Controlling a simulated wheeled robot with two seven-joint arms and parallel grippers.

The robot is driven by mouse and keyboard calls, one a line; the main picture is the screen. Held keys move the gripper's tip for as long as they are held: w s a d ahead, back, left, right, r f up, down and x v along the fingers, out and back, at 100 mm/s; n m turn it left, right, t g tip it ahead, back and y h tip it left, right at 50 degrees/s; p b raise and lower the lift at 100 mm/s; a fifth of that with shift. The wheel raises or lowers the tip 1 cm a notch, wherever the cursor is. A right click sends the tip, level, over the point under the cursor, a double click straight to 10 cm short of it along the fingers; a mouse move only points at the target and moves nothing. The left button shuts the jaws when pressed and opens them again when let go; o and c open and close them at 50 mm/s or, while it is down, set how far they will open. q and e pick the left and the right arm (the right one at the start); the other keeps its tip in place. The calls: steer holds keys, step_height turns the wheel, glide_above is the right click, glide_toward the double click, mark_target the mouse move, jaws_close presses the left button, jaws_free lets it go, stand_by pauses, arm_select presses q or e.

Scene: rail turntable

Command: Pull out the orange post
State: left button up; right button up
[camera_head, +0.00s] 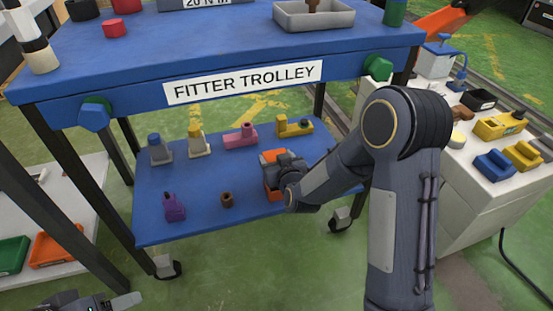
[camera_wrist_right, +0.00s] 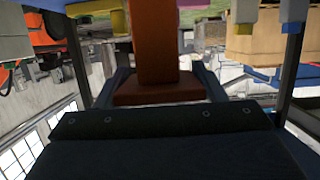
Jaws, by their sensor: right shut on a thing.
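The orange post (camera_head: 274,156) stands at the right side of the blue lower shelf of the trolley, partly hidden by my right gripper (camera_head: 274,177). My right gripper is shut on it. In the right wrist view the orange post (camera_wrist_right: 154,45) is between the two dark fingers, with a wider orange block at its end. Whether it touches the shelf is hidden. My left gripper (camera_head: 95,303) shows only in part at the bottom left edge, away from the shelf; its jaws cannot be made out.
The blue shelf (camera_head: 200,232) also bears grey, yellow, pink and purple pieces and a small brown cylinder (camera_head: 227,200). The trolley's top (camera_head: 200,60) overhangs it, with dark legs at the corners. A white bench (camera_head: 480,195) with parts stands right.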

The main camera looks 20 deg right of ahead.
steer(key=shift+r, duration=0.25)
steer(key=shift+r+p, duration=2.05)
steer(key=shift+r, duration=0.95)
steer(key=shift+r+p, duration=1.75)
steer(key=shift+r, duration=0.75)
